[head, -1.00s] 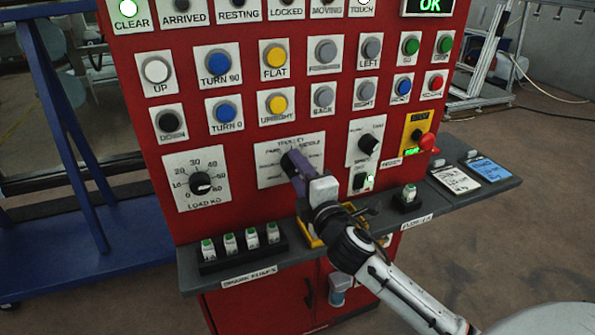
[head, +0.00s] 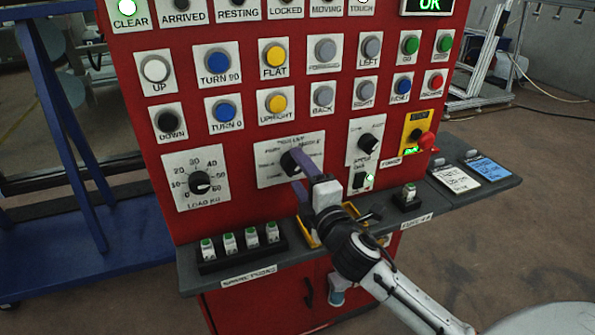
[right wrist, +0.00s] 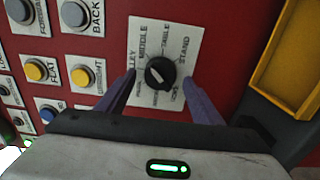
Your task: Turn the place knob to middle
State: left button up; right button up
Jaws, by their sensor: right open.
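The place knob (right wrist: 160,73) is a round black dial on a white label plate (right wrist: 148,42) with words around it, MIDDLE, TABLE and STAND among them. A small pale mark shows on the knob, but I cannot tell surely which word it points at. In the head view the knob (head: 290,162) sits on the red panel, partly behind a finger. My right gripper (right wrist: 159,82) is open, its purple fingers on either side of the knob, apart from it in the picture. It also shows in the head view (head: 303,162). My left gripper is not in view.
The red panel (head: 232,150) carries several buttons. The load knob (head: 200,182) is left of the place plate, the speed knob (head: 367,143) right. A grey shelf (head: 240,272) juts out below with several fuses. A yellow tray (right wrist: 285,50) is close by in the wrist view.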

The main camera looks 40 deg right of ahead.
jog(key=b+v, duration=0.1)
jog(key=v, duration=0.7)
jog(key=shift+s, duration=0.35)
jog(key=shift+a, duration=0.1)
jog(key=s+a+f+m+g+y, duration=0.1)
jog(key=s+a+f+m+g, duration=0.15)
jog(key=f, duration=0.45)
jog(key=s+a+f+m+g+y, duration=0.1)
jog(key=s+a+f+m, duration=0.15)
jog(key=f, duration=0.55)
jog(key=s+a+f+m+g+y, duration=0.2)
jog(key=a+f, duration=0.1)
jog(key=f, duration=0.4)
jog(key=s+a+f+m+g+y, duration=0.1)
jog(key=s+a+f+m+g, duration=0.1)
jog(key=s+a+f+m, duration=0.1)
jog(key=s+a+f+m+g+y, duration=0.1)
jog(key=s+a+f+m, duration=0.2)
jog(key=s+a+f, duration=0.2)
jog(key=s+f, duration=0.3)
jog(key=f, duration=0.1)
jog(key=shift+f+g, duration=0.25)
jog(key=shift+g, duration=0.1)
